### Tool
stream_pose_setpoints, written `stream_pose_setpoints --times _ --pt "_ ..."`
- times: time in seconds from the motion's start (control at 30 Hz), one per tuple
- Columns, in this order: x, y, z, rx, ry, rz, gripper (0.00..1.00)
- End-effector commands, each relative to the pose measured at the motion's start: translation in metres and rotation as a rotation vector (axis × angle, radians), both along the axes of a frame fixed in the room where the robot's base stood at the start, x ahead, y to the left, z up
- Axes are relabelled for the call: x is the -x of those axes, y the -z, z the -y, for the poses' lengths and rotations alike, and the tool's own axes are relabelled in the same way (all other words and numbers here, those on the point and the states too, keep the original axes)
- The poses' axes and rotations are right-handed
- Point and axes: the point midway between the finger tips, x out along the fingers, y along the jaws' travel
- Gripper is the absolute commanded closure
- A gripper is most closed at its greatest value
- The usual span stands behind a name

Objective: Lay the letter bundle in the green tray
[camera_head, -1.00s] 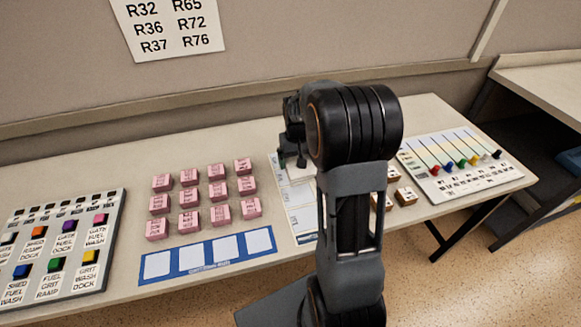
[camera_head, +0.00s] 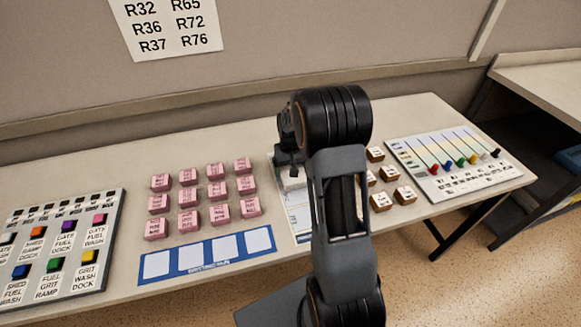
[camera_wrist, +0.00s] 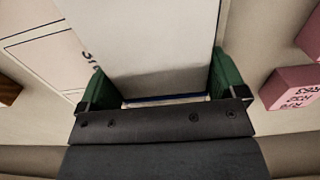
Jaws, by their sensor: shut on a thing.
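My gripper (camera_wrist: 162,86) has green finger pads on either side of a pale, flat-faced block, which I take to be the letter bundle (camera_wrist: 150,45). It is shut on this bundle. In the head view my gripper (camera_head: 289,160) is over the white printed sheet between the pink blocks and the wooden blocks, partly hidden by my arm. A pale piece of the bundle (camera_head: 293,180) shows just below it. I cannot tell whether the bundle touches the sheet. No green tray shows in either view.
Several pink labelled blocks (camera_head: 188,199) stand left of the sheet (camera_head: 301,220), behind a blue-framed card (camera_head: 207,255). Small wooden blocks (camera_head: 381,202) and a slider board (camera_head: 455,162) lie right. A button panel (camera_head: 62,245) is at far left. The desk's back strip is clear.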

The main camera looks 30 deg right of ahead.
Motion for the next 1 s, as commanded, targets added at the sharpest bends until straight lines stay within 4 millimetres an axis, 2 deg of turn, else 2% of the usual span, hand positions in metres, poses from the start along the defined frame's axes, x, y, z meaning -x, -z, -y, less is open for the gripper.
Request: stream_pose_setpoints --times 0.17,0.2,0.3,0.5,0.63,1.0 --pt "0.0 0.005 0.0 0.0 0.0 0.0 0.4" --pt "0.0 0.004 0.0 0.0 0.0 0.0 0.07" --pt "0.0 0.003 0.0 0.0 0.0 -0.001 0.0" --pt "0.0 0.002 0.0 0.0 0.0 0.0 0.0" --pt "0.0 -0.006 0.0 0.0 0.0 0.001 0.0" --pt "0.0 -0.074 0.0 0.001 0.0 0.003 0.0"
